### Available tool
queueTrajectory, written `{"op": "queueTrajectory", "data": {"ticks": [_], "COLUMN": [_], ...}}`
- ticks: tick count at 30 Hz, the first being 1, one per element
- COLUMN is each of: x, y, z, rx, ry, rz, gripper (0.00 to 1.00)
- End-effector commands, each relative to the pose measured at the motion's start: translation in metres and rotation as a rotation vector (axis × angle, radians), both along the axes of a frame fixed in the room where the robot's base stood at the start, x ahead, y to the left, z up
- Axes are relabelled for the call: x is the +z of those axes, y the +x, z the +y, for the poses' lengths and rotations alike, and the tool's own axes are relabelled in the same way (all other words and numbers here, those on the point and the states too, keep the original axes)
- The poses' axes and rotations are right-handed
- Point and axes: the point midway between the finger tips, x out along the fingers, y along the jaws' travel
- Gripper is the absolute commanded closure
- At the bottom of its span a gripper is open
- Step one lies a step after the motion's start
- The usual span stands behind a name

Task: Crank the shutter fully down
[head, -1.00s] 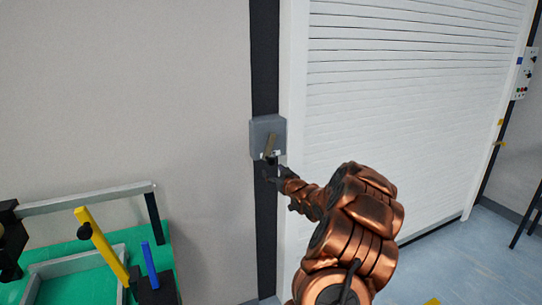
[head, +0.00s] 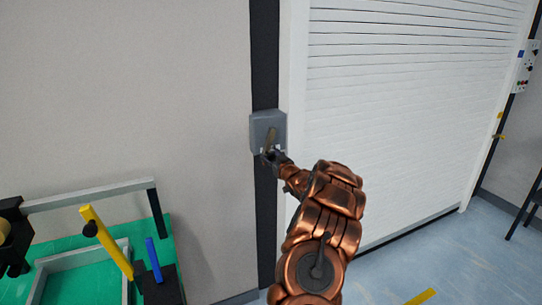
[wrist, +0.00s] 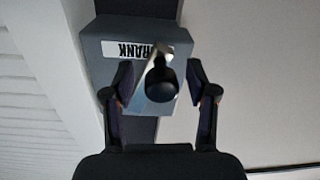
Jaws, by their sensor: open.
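The white slatted shutter (head: 400,110) fills the doorway on the right in the head view, and its slats reach down close to the floor. The grey crank box (head: 260,118) is on the dark post left of the door frame. Its crank arm (head: 272,138) slants on the box face. In the wrist view the box (wrist: 182,48) shows an upside-down "CRANK" label, and the black crank knob (wrist: 160,82) points at the camera. My gripper (wrist: 160,90) is open, with one finger on each side of the knob and gaps visible. In the head view my gripper (head: 272,158) is at the box's lower edge.
A green table (head: 90,260) with a grey frame, a yellow bar (head: 105,240) and a blue bar (head: 154,258) stands at the lower left. A control panel (head: 524,65) is on the far right wall. The blue floor (head: 440,260) before the shutter looks clear.

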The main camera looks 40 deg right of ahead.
Motion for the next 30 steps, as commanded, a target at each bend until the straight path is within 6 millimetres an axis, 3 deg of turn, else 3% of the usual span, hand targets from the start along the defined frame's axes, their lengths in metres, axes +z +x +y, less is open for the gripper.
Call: {"op": "queueTrajectory", "data": {"ticks": [12, 27, 30], "x": [-0.0007, -0.0007, -0.0007], "y": [0.0043, 0.0040, 0.0040], "z": [-0.0008, -0.0009, -0.0009], "rx": [0.001, 0.000, 0.000], "ry": [0.001, 0.001, 0.001], "rz": [0.001, 0.001, 0.001], "gripper": [0.44, 0.96, 1.00]}}
